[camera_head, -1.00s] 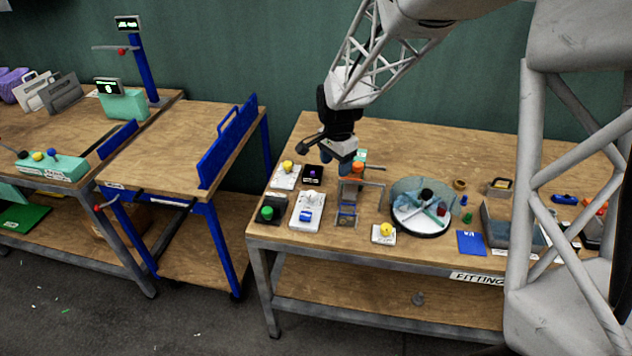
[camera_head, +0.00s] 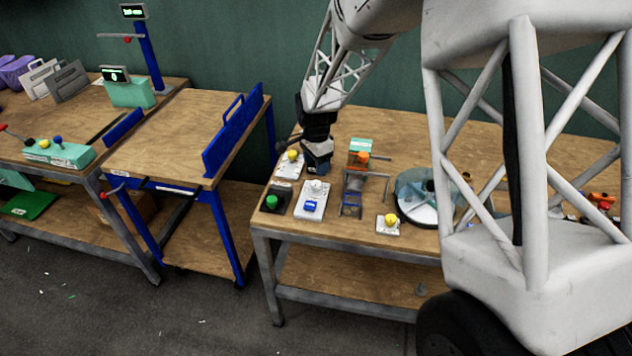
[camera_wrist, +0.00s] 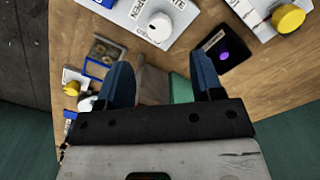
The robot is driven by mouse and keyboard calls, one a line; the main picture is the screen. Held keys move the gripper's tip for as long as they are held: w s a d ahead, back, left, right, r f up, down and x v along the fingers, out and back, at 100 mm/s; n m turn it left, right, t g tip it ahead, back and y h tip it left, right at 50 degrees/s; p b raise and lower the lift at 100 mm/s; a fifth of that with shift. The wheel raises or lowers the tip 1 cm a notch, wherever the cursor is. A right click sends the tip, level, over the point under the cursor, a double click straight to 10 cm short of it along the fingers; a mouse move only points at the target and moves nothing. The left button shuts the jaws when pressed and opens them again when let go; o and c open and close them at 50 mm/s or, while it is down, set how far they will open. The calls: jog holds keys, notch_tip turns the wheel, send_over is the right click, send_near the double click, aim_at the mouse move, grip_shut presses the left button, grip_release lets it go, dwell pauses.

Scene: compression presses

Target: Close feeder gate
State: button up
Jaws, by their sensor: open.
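A white control plate (camera_head: 303,212) with a white round knob (camera_head: 317,187) and a blue part (camera_head: 310,206) lies near the left end of the fitting table. In the wrist view the plate (camera_wrist: 128,8) carries a label ending in "GATE", and its white knob (camera_wrist: 160,27) is at the top centre. My gripper (camera_head: 318,166) hangs just behind and above this knob, empty. Its two blue fingers (camera_wrist: 162,80) are spread apart in the wrist view, with the knob ahead of their tips. I see no contact with the knob.
A dark box with a purple button (camera_wrist: 224,56) and a plate with a yellow knob (camera_wrist: 287,18) lie close by. A small metal frame (camera_head: 352,205), a teal box (camera_head: 361,145), a green button (camera_head: 272,201), another yellow knob (camera_head: 391,220) and a round clear bowl (camera_head: 415,214) crowd the table.

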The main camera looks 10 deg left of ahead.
aim_at(316, 183)
jog(key=shift+f, duration=3.9)
jog(key=c, duration=0.9)
